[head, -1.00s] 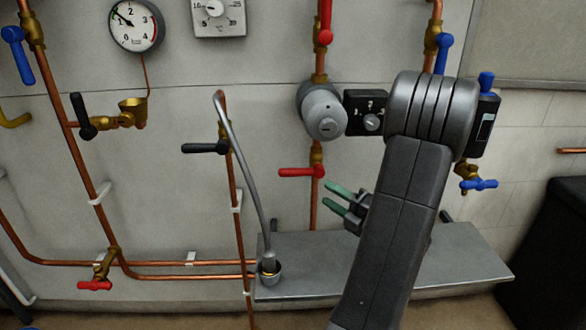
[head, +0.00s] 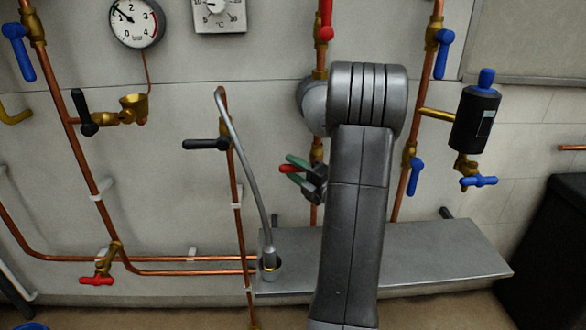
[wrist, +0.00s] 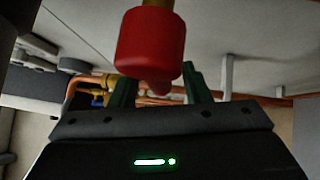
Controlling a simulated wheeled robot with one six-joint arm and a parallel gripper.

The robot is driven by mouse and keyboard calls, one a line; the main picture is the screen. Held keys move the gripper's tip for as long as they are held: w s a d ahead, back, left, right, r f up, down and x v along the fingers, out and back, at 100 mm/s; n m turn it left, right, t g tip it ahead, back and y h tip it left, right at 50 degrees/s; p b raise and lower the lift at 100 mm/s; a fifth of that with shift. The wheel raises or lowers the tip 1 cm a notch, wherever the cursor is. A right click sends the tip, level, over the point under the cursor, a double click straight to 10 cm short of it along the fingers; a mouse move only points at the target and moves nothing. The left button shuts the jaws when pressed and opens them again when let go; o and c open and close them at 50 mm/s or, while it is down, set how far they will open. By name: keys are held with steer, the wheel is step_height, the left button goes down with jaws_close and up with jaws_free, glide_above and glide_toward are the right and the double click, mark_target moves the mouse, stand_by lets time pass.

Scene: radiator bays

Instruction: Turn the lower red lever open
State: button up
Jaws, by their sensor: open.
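The lower red lever (head: 284,169) sits under the round grey pump on the middle copper pipe. In the head view only its red tip shows, pointing left; the rest is behind my gripper. My gripper (head: 294,170) is open, its green fingers above and below the lever's tip. In the wrist view the red lever (wrist: 150,50) looms large in front, between the green fingers of my gripper (wrist: 160,88). I cannot tell whether either finger touches it. The upper red lever (head: 326,28) points along the same pipe, above the pump.
The grey pump (head: 313,105) is partly hidden behind my arm. A grey shelf (head: 440,255) lies below. A black lever (head: 205,144) and a bent grey hose (head: 250,180) are to the left. A blue lever (head: 416,176) is to the right.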

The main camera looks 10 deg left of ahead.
steer(key=shift+w+a, duration=0.15)
steer(key=shift+a, duration=0.15)
steer(key=shift+c, duration=0.2)
jaws_close()
